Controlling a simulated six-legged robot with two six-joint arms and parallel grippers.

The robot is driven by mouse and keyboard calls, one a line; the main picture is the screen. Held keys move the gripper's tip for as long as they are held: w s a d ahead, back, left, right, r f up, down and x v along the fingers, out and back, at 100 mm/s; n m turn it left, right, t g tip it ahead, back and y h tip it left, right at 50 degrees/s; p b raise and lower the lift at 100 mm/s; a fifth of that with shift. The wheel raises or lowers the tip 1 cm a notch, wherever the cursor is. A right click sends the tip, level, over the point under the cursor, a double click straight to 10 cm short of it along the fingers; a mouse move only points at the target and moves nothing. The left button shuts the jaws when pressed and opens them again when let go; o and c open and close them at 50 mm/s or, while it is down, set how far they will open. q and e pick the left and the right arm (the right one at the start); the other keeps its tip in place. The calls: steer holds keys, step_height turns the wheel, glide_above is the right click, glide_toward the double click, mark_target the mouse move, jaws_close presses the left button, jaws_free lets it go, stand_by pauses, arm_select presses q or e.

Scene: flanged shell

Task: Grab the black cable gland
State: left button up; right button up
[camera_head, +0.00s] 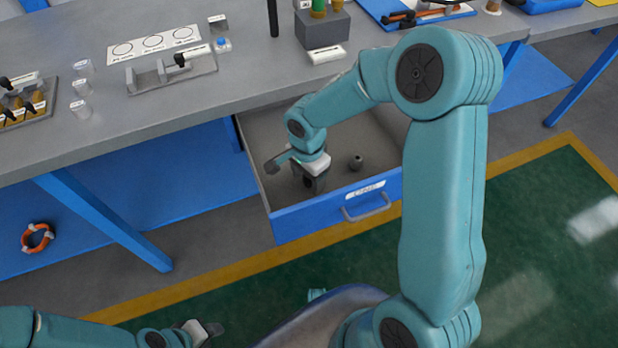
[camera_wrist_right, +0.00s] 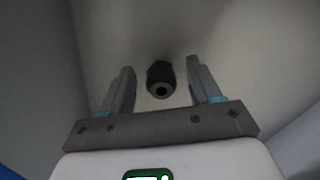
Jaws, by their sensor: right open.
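The black cable gland (camera_head: 356,162) is a small dark piece standing on the floor of the open blue drawer (camera_head: 330,214) in the head view. In the right wrist view the gland (camera_wrist_right: 160,80) shows as a dark cylinder with a hole facing the camera, between and beyond the two fingers. My right gripper (camera_head: 290,172) is inside the drawer, to the left of the gland; it also shows in the right wrist view (camera_wrist_right: 162,92), open and empty. My left gripper (camera_head: 208,330) is low at the picture's bottom left, away from the drawer; its jaw state is unclear.
The grey workbench (camera_head: 120,130) lies above the drawer, with a small rack (camera_head: 170,75), clear cups (camera_head: 80,108) and a grey block (camera_head: 322,28). The drawer walls surround my right gripper. An orange ring (camera_head: 37,238) lies at the left below the bench.

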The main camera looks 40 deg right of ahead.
steer(key=c, duration=1.1)
steer(key=shift+r, duration=0.1)
